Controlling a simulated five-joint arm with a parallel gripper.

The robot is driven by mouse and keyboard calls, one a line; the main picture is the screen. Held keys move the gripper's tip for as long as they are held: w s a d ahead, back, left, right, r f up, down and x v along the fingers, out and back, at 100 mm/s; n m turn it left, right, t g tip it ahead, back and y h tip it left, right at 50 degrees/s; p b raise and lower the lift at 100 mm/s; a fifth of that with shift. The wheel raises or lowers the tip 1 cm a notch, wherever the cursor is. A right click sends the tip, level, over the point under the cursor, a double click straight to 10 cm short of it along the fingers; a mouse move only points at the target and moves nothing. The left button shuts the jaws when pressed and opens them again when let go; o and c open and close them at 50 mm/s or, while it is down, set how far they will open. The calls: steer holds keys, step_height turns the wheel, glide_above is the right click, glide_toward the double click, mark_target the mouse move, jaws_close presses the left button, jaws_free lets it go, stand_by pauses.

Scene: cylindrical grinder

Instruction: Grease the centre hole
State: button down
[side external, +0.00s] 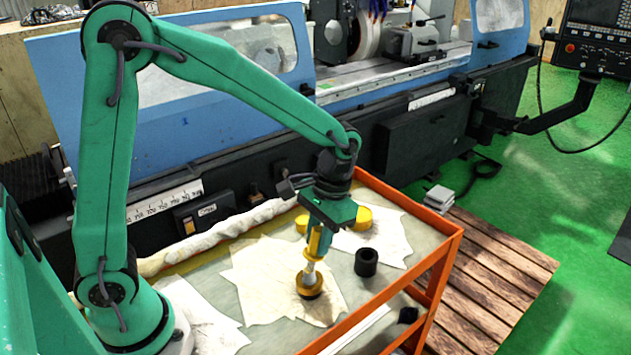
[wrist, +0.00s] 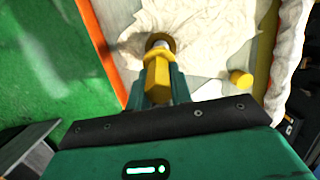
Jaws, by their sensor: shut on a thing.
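My gripper (side external: 316,238) is shut on a yellow-handled brush (side external: 315,246), which points down. Its pale lower part reaches into or just over a round yellow pot (side external: 309,287) on a crumpled cloth; whether the tip touches the contents is hidden. The wrist view shows the yellow handle (wrist: 160,82) between my fingers (wrist: 159,92), with the pot rim (wrist: 160,38) around the brush's far end. A black cylinder (side external: 366,262) with an open top stands to the right of the pot. I cannot make out which part has the centre hole.
The cloth (side external: 258,270) lies on a cart with an orange frame (side external: 440,262). Other yellow pieces (side external: 363,217) sit behind my gripper. A small yellow cylinder (wrist: 241,77) shows in the wrist view. The blue grinder (side external: 190,110) stands behind, its wheel (side external: 366,35) at the back.

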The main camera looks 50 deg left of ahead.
steer(key=shift+a+f, duration=0.1)
steer(key=shift+a, duration=0.15)
steer(key=shift+a, duration=0.3)
steer(key=shift+a, duration=0.1)
steer(key=shift+d, duration=0.35)
stand_by(0.4)
steer(key=shift+r, duration=0.2)
steer(key=shift+r, duration=3)
steer(key=shift+d, duration=0.1)
